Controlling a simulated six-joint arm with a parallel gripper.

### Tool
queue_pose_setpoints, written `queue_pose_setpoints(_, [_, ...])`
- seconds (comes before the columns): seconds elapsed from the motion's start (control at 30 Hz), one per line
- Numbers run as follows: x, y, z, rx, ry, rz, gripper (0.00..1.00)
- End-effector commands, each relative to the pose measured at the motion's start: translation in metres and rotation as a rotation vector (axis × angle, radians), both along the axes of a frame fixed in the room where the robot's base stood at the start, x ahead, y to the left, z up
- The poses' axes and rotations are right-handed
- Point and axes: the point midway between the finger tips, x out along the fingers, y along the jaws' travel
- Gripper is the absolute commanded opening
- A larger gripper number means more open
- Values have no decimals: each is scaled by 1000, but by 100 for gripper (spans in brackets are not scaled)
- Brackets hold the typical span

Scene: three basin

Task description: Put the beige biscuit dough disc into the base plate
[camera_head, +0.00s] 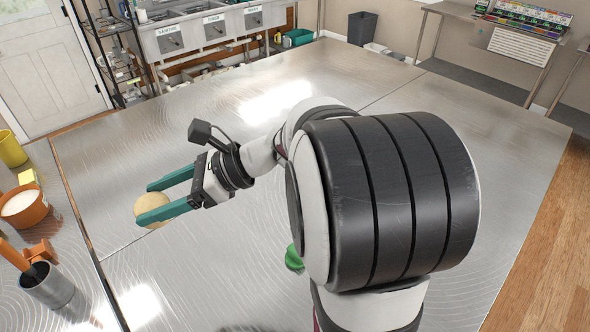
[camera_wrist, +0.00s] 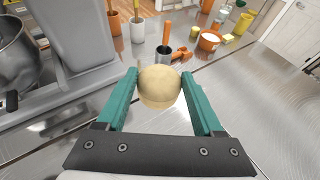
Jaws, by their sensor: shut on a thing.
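The beige biscuit dough disc (camera_head: 150,207) is held between the teal fingers of my gripper (camera_head: 147,203), above the metal table at the left. In the wrist view the dough (camera_wrist: 159,83) looks like a thick, rounded, pale piece between the fingertips of my gripper (camera_wrist: 160,74). The fingers are shut on its two sides. I cannot make out a base plate in either view. My arm covers much of the table in the head view.
The metal table (camera_head: 230,270) is mostly bare around my gripper. A green item (camera_head: 293,258) shows partly behind my arm. At the left stand an orange bowl of white contents (camera_head: 24,207) and a grey utensil pot (camera_head: 48,288). A grey mixer (camera_wrist: 62,62) stands left in the wrist view.

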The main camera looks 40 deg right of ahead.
Motion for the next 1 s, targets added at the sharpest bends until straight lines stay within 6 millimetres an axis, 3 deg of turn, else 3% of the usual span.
queue_pose_setpoints(0.13, [4, -13, -3, 1, 1, -28, 12])
queue_pose_setpoints(0.27, [13, -55, -13, 3, 1, -116, 12])
queue_pose_setpoints(0.43, [18, -141, -35, 6, -1, -287, 12])
queue_pose_setpoints(0.57, [6, -220, -60, 7, -1, -445, 12])
queue_pose_setpoints(0.77, [-47, -340, -106, 6, -3, -698, 12])
queue_pose_setpoints(0.9, [-105, -410, -141, 5, -2, -874, 12])
queue_pose_setpoints(1.0, [-152, -450, -166, 3, 0, -990, 12])
